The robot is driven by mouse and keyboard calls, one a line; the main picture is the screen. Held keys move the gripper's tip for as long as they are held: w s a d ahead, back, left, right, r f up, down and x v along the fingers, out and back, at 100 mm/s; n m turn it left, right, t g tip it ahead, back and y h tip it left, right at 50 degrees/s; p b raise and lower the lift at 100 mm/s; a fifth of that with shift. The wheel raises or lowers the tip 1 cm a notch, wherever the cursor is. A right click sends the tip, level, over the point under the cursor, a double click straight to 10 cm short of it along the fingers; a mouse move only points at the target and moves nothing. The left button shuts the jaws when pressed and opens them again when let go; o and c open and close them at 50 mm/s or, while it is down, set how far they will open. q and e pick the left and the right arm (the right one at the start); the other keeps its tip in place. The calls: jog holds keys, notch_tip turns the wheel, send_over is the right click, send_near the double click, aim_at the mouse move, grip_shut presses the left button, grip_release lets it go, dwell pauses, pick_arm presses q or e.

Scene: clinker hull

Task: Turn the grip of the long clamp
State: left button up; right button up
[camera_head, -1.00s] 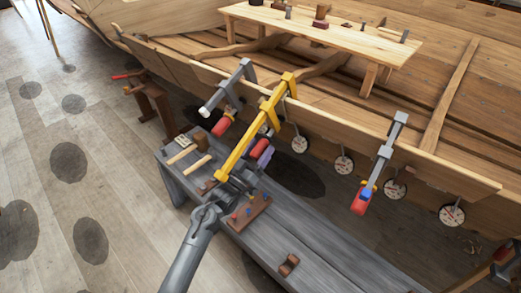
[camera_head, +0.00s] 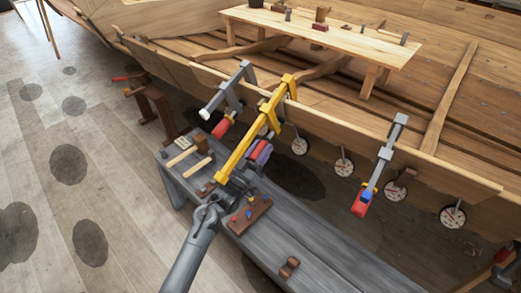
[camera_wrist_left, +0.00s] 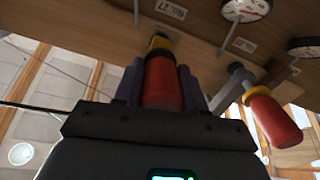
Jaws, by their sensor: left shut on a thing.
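The long yellow clamp (camera_head: 251,137) hangs on the hull's plank edge, its bar slanting down to the left. My left gripper (camera_head: 261,151) is at its grip, below the plank edge. In the left wrist view the red grip (camera_wrist_left: 162,82) with a yellow collar sits between the purple fingers of the gripper (camera_wrist_left: 161,88), which is shut on it. In the head view the fingers hide most of that grip. My right gripper is in neither view.
A grey clamp (camera_head: 235,90) hangs close to the left, and another (camera_head: 386,155) to the right. Round dials (camera_head: 300,146) hang along the plank.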

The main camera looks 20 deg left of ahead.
pick_arm(q)
jog(key=m, duration=0.4)
jog(key=shift+p, duration=0.4)
jog(key=m, duration=0.8)
jog(key=shift+m+y+p, duration=0.3)
jog(key=shift+p, duration=0.1)
jog(key=shift+m, duration=2.3)
jog(key=o, duration=1.1)
jog(key=shift+c, duration=0.2)
